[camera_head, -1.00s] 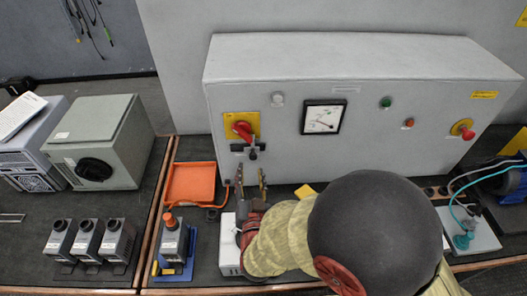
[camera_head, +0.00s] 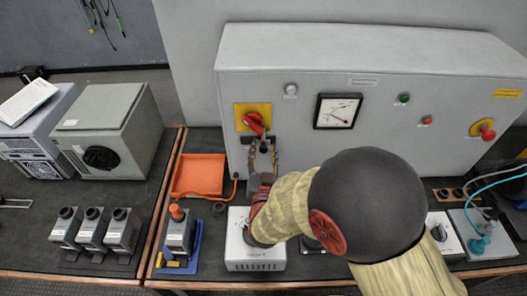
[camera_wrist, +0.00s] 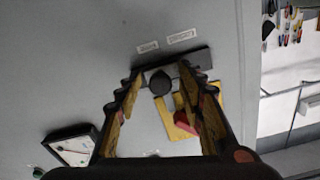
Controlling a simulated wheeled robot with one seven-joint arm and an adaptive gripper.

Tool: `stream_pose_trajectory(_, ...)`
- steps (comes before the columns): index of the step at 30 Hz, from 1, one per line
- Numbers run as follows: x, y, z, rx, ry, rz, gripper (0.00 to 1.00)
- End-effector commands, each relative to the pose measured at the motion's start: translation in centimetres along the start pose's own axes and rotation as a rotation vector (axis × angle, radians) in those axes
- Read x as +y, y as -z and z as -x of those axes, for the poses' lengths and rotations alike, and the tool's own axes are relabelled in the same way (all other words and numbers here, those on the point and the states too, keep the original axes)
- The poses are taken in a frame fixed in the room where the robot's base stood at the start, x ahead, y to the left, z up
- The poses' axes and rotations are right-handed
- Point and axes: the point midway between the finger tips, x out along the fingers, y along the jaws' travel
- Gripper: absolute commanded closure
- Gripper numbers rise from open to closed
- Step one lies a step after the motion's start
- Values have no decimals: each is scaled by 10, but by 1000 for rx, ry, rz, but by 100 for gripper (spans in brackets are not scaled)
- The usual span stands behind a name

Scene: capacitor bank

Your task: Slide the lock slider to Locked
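The lock slider is a dark bar with a black knob on the grey cabinet. In the wrist view its knob (camera_wrist: 160,82) shows between my fingertips, with the bar (camera_wrist: 203,58) behind. My gripper (camera_wrist: 161,76) is open, its fingers on either side of the knob; contact cannot be told. In the head view my gripper (camera_head: 262,158) is at the cabinet front, just below the red rotary handle (camera_head: 254,122) on its yellow plate (camera_head: 241,110), and hides most of the slider. The handle also shows between the fingers in the wrist view (camera_wrist: 186,123).
The grey cabinet (camera_head: 360,60) also carries a meter (camera_head: 337,111), small buttons and a red emergency stop (camera_head: 486,131). An orange tray (camera_head: 199,175) and a white box (camera_head: 255,258) are on the bench beneath. Several grey units stand at left.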

Motion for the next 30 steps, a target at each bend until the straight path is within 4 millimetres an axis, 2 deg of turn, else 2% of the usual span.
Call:
stream_pose_trajectory(6,0,0,0,0,0,0,61)
stream_pose_trajectory(26,0,0,0,0,1,0,99)
stream_pose_trajectory(30,0,0,0,0,1,0,100)
